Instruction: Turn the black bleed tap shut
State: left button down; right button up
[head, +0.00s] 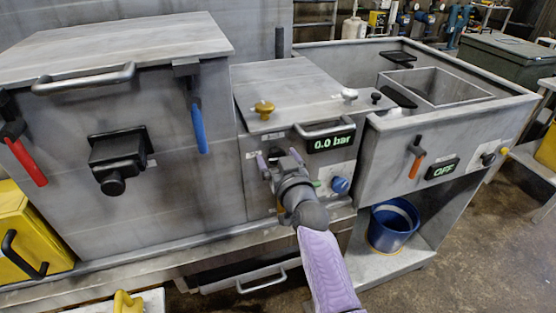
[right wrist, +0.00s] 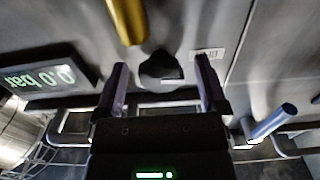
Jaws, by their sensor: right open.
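The black bleed tap (right wrist: 161,70) shows in the right wrist view as a dark knob with a pale mark, on the grey front panel. My right gripper (right wrist: 160,88) is open, with one finger on each side of the tap's near end; I cannot tell whether either finger touches it. In the head view my right gripper (head: 278,160) is at the panel, left of the green 0.0 bar display (head: 331,142), and mostly hides the tap. My left gripper is not in view.
A brass-coloured part (right wrist: 127,18) is close to the tap. A bar handle (head: 324,128) sticks out above the display, and a blue knob (head: 341,185) is below it. A blue-handled lever (head: 199,128) is to the left. A blue bucket (head: 392,225) stands on the lower shelf.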

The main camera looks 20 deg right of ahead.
jog(key=c, duration=1.2)
jog(key=shift+c, duration=0.2)
jog(key=shift+m, duration=0.3)
jog(key=m+p, duration=0.2)
jog(key=m, duration=1.3)
jog(key=shift+a+m+p, duration=0.1)
jog(key=shift+m+p, duration=0.3)
jog(key=shift+m, duration=0.3)
